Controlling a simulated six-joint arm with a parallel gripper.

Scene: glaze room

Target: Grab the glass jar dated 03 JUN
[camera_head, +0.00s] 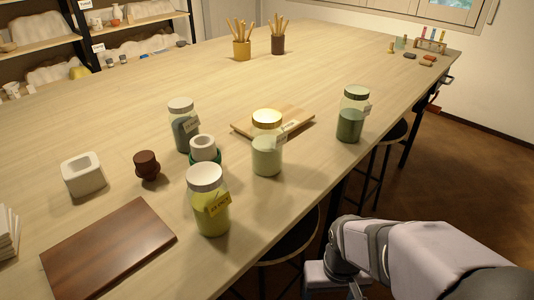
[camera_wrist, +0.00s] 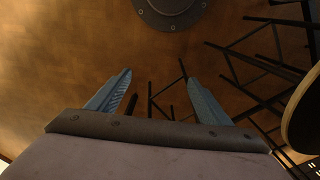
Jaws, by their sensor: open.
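Several glass jars with tags stand upright on the table in the head view. One with a white lid and yellow-green contents (camera_head: 211,218) is nearest and has a yellow tag. One with a gold lid and pale green contents (camera_head: 266,158) stands in the middle. One with a green lid and dark green contents (camera_head: 349,127) is near the right edge. One with a pale lid and dark grey contents (camera_head: 183,133) is farther left. The tag dates are too small to read surely. My gripper (camera_wrist: 159,78) is open and empty over the floor, off the table's right side.
A wooden board (camera_head: 298,116) lies behind the gold-lidded jar. A white ring-shaped piece (camera_head: 203,144) stands between jars. A dark board (camera_head: 110,246), a white square pot (camera_head: 83,175) and a brown knobbed piece (camera_head: 147,166) are at left. Stools (camera_head: 292,238) stand beside the table.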

